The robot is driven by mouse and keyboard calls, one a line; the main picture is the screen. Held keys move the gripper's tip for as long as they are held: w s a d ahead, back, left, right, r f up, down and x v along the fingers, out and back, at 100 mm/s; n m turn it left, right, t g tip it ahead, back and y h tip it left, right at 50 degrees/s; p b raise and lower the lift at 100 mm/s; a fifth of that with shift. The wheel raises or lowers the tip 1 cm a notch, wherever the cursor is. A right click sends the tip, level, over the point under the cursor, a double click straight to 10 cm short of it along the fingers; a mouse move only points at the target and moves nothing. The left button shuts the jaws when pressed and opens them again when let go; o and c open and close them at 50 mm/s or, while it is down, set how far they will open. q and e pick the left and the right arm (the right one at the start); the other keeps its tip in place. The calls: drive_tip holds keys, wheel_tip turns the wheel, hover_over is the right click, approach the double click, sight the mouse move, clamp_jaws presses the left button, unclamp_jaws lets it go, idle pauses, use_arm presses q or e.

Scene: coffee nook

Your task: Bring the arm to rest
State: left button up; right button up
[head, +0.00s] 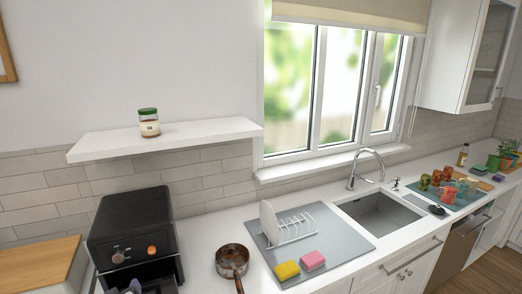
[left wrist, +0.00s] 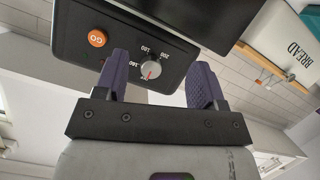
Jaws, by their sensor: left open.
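My left gripper (left wrist: 156,78) shows in the left wrist view with its two purple fingers spread apart and nothing between them. Behind the fingers is the black front panel of an appliance, with a silver dial (left wrist: 150,70) seen in the gap and an orange GO button (left wrist: 97,38) beyond the left finger. I cannot tell whether a finger touches the panel. In the head view the black appliance (head: 132,225) stands on the counter at the left. Small grey parts at the bottom edge in front of it may be my left arm. My right gripper is in neither view.
A brown pan (head: 231,260) stands right of the appliance, then a grey mat (head: 345,240) with a rack, plate and sponges, then the sink (head: 380,215). A shelf (head: 165,140) with a jar (head: 149,122) is above. A bread box (left wrist: 298,35) shows in the wrist view.

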use_arm(q)
drive_tip(key=s+d+r+m+g+h, duration=0.1)
drive_tip(key=s+d+r+m+h, duration=0.4)
drive_tip(key=s+d, duration=0.45)
drive_tip(key=s+d+f+m+g, duration=0.25)
drive_tip(key=s+f, duration=0.45)
drive_tip(key=s, duration=0.4)
drive_tip(key=s+d+f+m+g, duration=0.1)
drive_tip(key=s+d+f+g, duration=0.2)
drive_tip(key=s+f, duration=0.6)
drive_tip(key=s+d+f+m+g, duration=0.25)
drive_tip(key=s+f, duration=0.25)
drive_tip(key=s, duration=0.8)
wheel_tip(320, 180, up, 23)
drive_tip(key=n+p, duration=0.1)
drive_tip(key=p, duration=2.1)
drive_tip(key=shift+w+h+p, duration=0.35)
drive_tip(key=shift+h, duration=0.05)
drive_tip(key=shift+a+f, duration=0.1)
